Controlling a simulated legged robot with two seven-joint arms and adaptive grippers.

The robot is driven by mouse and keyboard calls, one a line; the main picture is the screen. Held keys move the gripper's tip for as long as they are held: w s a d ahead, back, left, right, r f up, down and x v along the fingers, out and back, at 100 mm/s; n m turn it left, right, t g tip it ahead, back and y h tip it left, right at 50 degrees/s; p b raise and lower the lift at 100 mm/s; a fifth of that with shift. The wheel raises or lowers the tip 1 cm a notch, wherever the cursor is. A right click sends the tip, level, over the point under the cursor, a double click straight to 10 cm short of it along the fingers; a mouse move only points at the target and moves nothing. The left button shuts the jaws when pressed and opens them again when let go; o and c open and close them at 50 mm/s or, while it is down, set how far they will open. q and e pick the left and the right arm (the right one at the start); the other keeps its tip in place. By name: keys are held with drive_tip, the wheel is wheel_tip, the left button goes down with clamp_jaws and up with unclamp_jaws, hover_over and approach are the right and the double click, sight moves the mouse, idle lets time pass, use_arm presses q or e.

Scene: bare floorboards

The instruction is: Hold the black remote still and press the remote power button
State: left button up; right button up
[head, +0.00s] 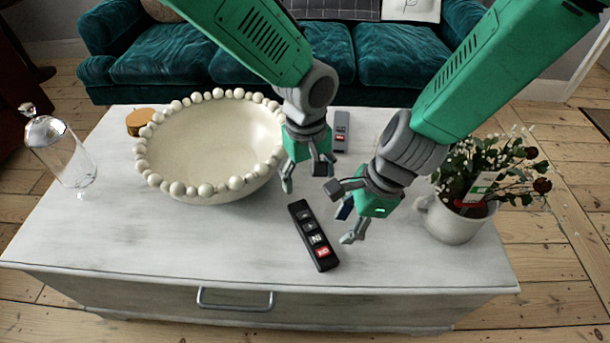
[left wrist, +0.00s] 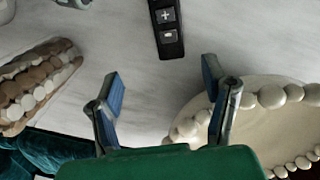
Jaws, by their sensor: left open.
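The black remote (head: 313,236) lies on the white table, with a red button (head: 322,252) at its near end and several grey buttons above it. I cannot read which button is power. My left gripper (head: 307,174) is open and empty above the table, beyond the remote's far end. In the left wrist view its two fingers (left wrist: 162,88) stand wide apart, and part of a dark remote (left wrist: 167,28) with plus and minus buttons shows beyond them. My right gripper (head: 343,212) has its fingers apart, just right of the black remote and not touching it.
A cream beaded bowl (head: 207,150) stands left of my left gripper. A grey remote (head: 341,131) lies behind the grippers. A potted plant (head: 455,220) stands at the right, a glass cloche (head: 62,150) at the left. The table's front area is clear.

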sight(305, 216)
use_arm(q)
drive_tip(key=f, duration=1.4)
drive_tip(key=shift+s+a, duration=0.25)
drive_tip(key=shift+a, duration=0.15)
drive_tip(key=shift+r, duration=0.1)
drive_tip(key=c, duration=1.3)
use_arm(e)
clamp_jaws()
